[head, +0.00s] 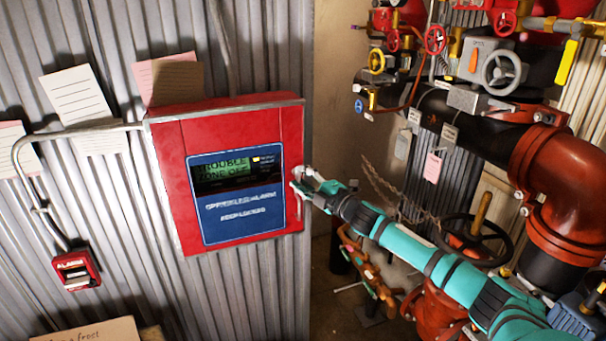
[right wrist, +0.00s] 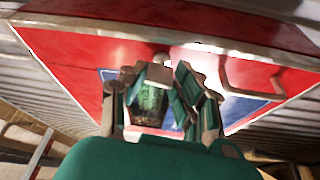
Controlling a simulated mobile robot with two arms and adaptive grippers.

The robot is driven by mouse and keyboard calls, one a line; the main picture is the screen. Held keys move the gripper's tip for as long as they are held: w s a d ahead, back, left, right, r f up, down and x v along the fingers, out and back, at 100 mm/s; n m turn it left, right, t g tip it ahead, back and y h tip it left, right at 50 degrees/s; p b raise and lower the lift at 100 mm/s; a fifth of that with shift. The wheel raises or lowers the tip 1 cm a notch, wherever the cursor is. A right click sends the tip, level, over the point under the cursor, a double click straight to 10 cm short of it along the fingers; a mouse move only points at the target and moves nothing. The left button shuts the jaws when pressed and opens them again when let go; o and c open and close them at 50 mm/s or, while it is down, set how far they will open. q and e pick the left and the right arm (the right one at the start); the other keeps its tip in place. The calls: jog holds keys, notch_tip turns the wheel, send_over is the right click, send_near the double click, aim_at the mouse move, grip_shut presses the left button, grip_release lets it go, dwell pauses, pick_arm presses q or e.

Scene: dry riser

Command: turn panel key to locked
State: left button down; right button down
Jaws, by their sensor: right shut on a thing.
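The red alarm panel (head: 170,180) hangs on the corrugated wall in the head view, with a blue face plate (head: 245,222) and a dark display (head: 222,178) reading trouble. My right gripper (head: 305,184) is at the panel's right edge, its arm coming in from the right. In the right wrist view, my right gripper (right wrist: 163,82) is shut at the red panel (right wrist: 80,55), its fingers close around a small pale part. The key is mostly hidden by the fingers, and its turn angle cannot be told. My left gripper is not in view.
A metal handle (right wrist: 245,92) stands out from the panel beside the fingers in the wrist view. Right of my arm are a thick orange-red pipe (head: 550,170), a black handwheel (head: 470,240) and several valves. A red alarm pull box (head: 76,270) is at lower left.

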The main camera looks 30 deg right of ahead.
jog(key=shift+n+g+p, duration=0.4)
jog(key=shift+n+p, duration=0.3)
jog(key=shift+n, duration=0.3)
jog(key=c, duration=1)
grip_release()
jog(key=shift+s+d+f, duration=0.1)
jog(key=shift+s, duration=0.6)
jog(key=s+d, duration=0.1)
jog(key=s, duration=0.9)
jog(key=shift+s+d, duration=0.25)
jog(key=shift+d, duration=0.05)
